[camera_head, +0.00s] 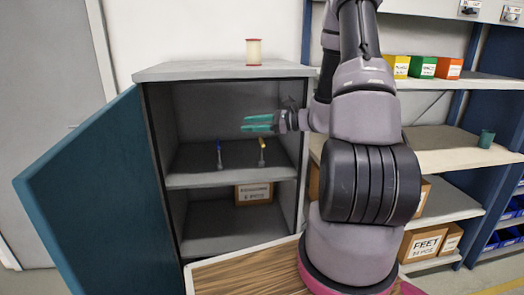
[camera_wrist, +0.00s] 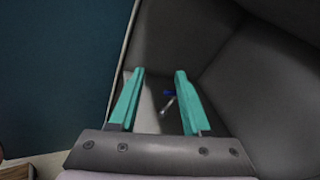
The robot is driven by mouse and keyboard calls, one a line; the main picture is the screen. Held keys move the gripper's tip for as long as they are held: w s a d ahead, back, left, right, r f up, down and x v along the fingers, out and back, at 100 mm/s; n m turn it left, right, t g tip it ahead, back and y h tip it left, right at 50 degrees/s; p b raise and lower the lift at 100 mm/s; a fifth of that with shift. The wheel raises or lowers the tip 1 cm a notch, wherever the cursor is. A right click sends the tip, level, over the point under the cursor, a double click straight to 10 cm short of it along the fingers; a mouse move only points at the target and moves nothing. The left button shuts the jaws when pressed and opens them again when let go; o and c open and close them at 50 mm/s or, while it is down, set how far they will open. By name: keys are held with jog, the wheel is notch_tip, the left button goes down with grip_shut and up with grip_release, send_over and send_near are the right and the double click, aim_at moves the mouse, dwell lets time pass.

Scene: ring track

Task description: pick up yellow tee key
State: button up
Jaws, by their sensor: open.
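The yellow tee key (camera_head: 262,150) stands upright on the middle shelf (camera_head: 228,178) inside the open cabinet, toward its right. A blue tee key (camera_head: 219,153) stands on the same shelf to its left. My gripper (camera_head: 243,123) reaches into the cabinet from the right, above the shelf, with its teal fingers pointing left. It is open and empty, and apart from both keys. In the wrist view, the blue key (camera_wrist: 168,103) shows beyond and between the open fingers (camera_wrist: 160,73). The yellow key does not show in the wrist view.
The cabinet door (camera_head: 85,190) stands open to the left. A spool (camera_head: 253,52) stands on the cabinet top. A cardboard box (camera_head: 253,193) sits on the lower shelf. Shelving with colored boxes (camera_head: 422,67) and a green cup (camera_head: 487,138) is at right.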

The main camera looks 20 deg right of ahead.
aim_at(262, 162)
jog(key=w+d+f+m+t+h, duration=0.1)
jog(key=d+f+m+t+h, duration=0.1)
jog(key=d+f+m, duration=0.1)
jog(key=w+d+f+m+t+h, duration=0.1)
jog(key=d+f+m+t+h, duration=0.1)
jog(key=d+f+m, duration=0.2)
jog(key=w+d+f+m+t+h, duration=0.2)
jog(key=d+f, duration=0.3)
jog(key=f, duration=0.3)
jog(key=shift+d+m+t+h, duration=0.4)
jog(key=shift+m+t+h, duration=0.1)
jog(key=shift+m, duration=0.2)
jog(key=shift+w+f, duration=0.1)
jog(key=shift+w, duration=0.3)
jog(key=x, duration=0.4)
jog(key=shift+w, duration=0.15)
jog(key=shift+x, duration=2.8)
jog(key=shift+a, duration=0.2)
grip_shut()
